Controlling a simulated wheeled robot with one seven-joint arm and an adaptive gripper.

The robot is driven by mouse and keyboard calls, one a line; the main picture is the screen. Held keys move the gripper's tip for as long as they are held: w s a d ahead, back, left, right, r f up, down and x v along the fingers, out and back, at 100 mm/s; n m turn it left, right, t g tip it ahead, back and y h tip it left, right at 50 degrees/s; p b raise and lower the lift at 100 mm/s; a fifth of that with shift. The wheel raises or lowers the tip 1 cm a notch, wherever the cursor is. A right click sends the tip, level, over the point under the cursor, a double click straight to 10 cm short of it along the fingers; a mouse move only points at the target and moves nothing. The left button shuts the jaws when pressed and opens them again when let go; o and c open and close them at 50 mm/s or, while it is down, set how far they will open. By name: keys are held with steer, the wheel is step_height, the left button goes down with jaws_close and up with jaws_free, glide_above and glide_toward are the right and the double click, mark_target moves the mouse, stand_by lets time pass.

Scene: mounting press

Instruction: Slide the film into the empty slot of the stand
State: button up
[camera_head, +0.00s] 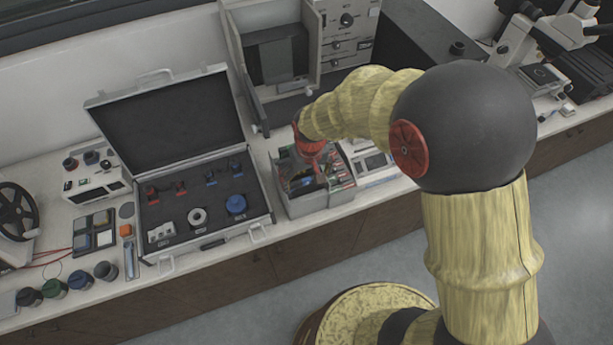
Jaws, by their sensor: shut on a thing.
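My arm reaches over the bench, and my gripper (309,168) points down into a grey open-topped box (318,204). The box holds several thin upright pieces with coloured edges, and it looks like the stand. My gripper is shut on a thin piece, seemingly the film, inside or just above the box. The film's outline blends with the pieces around it. My wrist and fingers hide part of the box's inside. The empty slot cannot be made out, and I cannot tell whether the film touches the stand.
An open case (205,228) with foam-set parts stands left of the box. A grey cabinet (282,50) with an open door stands behind. A small pale device (374,165) lies close on the right. Several jars (80,280) stand at the far left. A microscope (540,35) stands at the far right.

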steer(key=shift+f, duration=0.15)
steer(key=o, duration=1.7)
steer(key=r, duration=0.4)
steer(key=s+r, duration=0.1)
steer(key=r, duration=0.7)
steer(key=shift+s+d, duration=0.15)
steer(key=shift+d, duration=0.05)
